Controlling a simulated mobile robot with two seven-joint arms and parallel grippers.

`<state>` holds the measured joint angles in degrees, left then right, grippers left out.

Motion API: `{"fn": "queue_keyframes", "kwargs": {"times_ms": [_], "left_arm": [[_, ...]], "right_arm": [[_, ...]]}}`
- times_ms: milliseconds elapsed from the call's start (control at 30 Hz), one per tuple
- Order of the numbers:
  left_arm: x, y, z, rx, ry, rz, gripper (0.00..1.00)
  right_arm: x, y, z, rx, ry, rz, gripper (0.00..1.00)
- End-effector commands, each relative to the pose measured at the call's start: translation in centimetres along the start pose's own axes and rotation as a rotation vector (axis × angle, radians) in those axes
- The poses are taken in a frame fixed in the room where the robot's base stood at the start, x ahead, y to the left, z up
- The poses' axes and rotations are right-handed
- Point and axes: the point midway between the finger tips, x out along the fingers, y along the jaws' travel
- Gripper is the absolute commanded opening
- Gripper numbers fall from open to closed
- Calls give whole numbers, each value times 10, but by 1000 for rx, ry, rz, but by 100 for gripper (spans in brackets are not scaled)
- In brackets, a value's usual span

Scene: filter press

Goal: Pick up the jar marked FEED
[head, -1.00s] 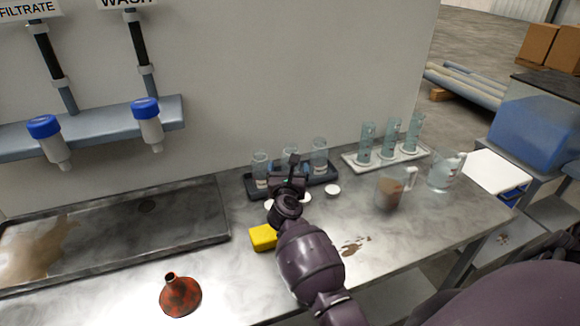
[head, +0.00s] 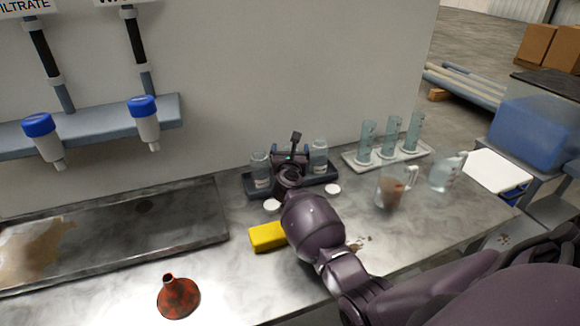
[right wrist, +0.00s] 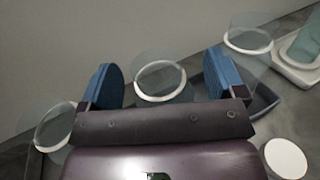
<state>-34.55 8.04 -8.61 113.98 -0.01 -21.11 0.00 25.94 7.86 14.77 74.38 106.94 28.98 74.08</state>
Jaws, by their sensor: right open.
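Three clear glass jars stand in a dark tray (head: 334,177) by the wall. The left jar (head: 262,172) and right jar (head: 318,160) show in the head view; the middle one is mostly hidden behind my right gripper (head: 290,158). Labels are too small to read, so I cannot tell which is marked FEED. In the right wrist view my right gripper (right wrist: 163,78) is open, and the middle jar's rim (right wrist: 160,97) appears between its two blue fingers. The neighbouring jars (right wrist: 54,145) (right wrist: 248,52) lie outside the fingers. My left gripper is not in view.
White lids (head: 333,190) lie before the tray. A yellow block (head: 267,237) and red funnel (head: 178,297) are nearer. Cylinders (head: 389,135) on a white tray (head: 421,153), a jug of brown liquid (head: 389,193) and a clear jug (head: 441,175) stand right.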

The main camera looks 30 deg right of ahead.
Motion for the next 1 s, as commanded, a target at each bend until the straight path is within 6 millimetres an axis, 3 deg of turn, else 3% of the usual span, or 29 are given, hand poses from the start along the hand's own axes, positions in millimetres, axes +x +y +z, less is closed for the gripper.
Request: {"fn": "queue_keyframes", "kwargs": {"times_ms": [100,500,767,1000], "left_arm": [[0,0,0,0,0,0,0],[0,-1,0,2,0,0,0],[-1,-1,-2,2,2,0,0],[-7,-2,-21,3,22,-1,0]], "right_arm": [[0,0,0,0,-1,0,86],[0,0,0,-1,-1,0,24],[0,0,2,0,-2,0,24],[0,0,34,5,-6,0,24]]}}
